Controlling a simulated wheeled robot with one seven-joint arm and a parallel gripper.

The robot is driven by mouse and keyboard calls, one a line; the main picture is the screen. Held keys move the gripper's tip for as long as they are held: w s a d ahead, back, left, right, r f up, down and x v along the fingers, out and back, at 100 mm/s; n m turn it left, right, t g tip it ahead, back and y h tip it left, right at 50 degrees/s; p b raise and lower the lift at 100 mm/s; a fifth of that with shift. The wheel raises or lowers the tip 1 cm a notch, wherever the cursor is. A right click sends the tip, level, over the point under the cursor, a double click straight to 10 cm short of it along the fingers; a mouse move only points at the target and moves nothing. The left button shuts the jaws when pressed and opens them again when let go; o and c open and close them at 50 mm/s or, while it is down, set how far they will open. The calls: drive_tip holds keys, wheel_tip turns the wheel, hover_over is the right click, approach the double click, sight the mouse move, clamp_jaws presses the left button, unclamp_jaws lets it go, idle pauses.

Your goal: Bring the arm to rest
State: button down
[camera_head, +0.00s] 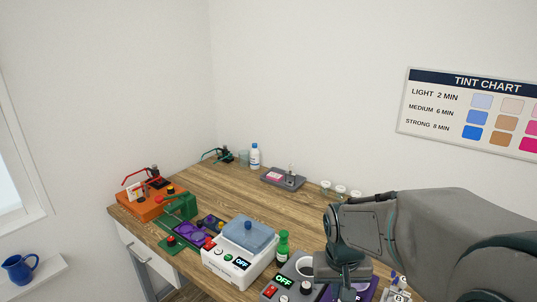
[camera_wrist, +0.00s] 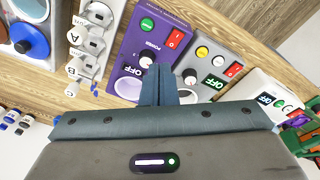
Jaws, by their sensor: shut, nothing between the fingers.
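My arm (camera_head: 430,232) reaches in from the right in the head view and bends down over the front right of the wooden table (camera_head: 205,185). In the wrist view my gripper (camera_wrist: 157,70) has its two fingers pressed together with nothing between them. The fingers overlap the front of a purple device (camera_wrist: 136,48) with an OFF display. I cannot tell whether they touch it. In the head view the fingertips are hidden or cut off at the lower edge.
A white device with a blue lid (camera_head: 232,262) and a green bottle (camera_head: 282,248) stand left of my arm. A grey device (camera_wrist: 200,38) is beside the purple one. White lettered holders (camera_wrist: 90,42) stand on its other side. A grey tray (camera_head: 283,180) lies farther back.

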drive_tip(key=s+r+t, duration=0.2)
drive_tip(key=s+r, duration=0.3)
drive_tip(key=s, duration=0.4)
drive_tip(key=shift+s+a+r+n+y+b, duration=0.15)
drive_tip(key=shift+s+r+n+y+b, duration=0.1)
drive_tip(key=shift+s+n+y+b, duration=0.15)
